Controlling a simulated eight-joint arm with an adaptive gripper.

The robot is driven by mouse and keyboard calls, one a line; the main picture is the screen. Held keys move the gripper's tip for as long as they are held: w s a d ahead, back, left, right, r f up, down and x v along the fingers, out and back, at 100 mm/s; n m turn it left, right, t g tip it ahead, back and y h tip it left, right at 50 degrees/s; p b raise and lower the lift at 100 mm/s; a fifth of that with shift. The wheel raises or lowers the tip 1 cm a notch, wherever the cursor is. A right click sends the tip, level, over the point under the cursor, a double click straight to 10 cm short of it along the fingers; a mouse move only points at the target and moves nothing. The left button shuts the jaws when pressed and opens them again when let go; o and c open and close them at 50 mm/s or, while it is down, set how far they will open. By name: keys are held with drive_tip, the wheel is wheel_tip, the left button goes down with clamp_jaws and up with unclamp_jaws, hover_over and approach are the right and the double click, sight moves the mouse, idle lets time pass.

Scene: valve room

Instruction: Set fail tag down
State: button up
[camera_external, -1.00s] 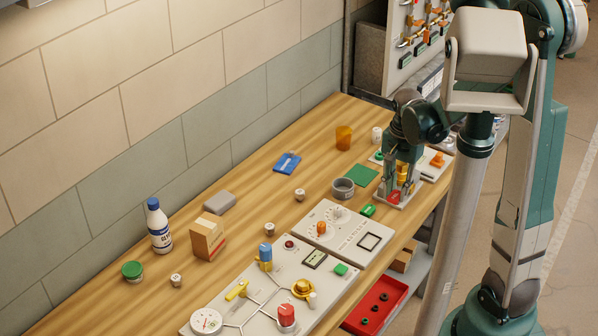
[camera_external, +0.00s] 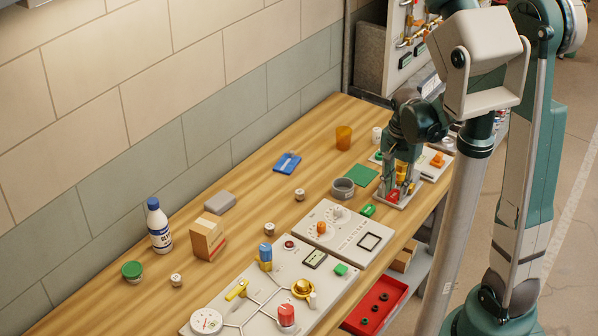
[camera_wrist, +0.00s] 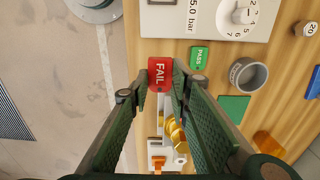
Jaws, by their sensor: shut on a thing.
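The red fail tag (camera_wrist: 160,73) is between the fingertips of my gripper (camera_wrist: 158,88) in the wrist view, its FAIL lettering facing the camera. My gripper is shut on it. In the external view the red tag (camera_external: 392,196) shows low between the fingers of my gripper (camera_external: 397,190), over the near part of a light panel with yellow fittings. I cannot tell whether the tag touches the panel. The green pass tag (camera_wrist: 199,57) lies on the wooden bench just beside it and also shows in the external view (camera_external: 367,210).
A grey round cup (camera_external: 343,188) and a green square mat (camera_external: 362,175) lie left of my gripper. A panel with dials (camera_external: 340,230) lies nearer the camera. An orange cup (camera_external: 343,138) stands farther back. Open bench lies around the blue item (camera_external: 287,163).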

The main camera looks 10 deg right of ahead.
drive_tip(key=w+a, duration=0.8)
drive_tip(key=a, duration=0.6)
drive_tip(key=w+a, duration=0.8)
drive_tip(key=a, duration=0.6)
drive_tip(key=w+a+p, duration=0.1)
drive_tip(key=w+a, duration=0.6)
drive_tip(key=a, duration=0.8)
drive_tip(key=shift+w, duration=0.4)
hover_over(246, 187)
drive_tip(key=shift+f, duration=3.05)
drive_tip(key=shift+f, duration=1.85)
drive_tip(key=shift+f, duration=0.2)
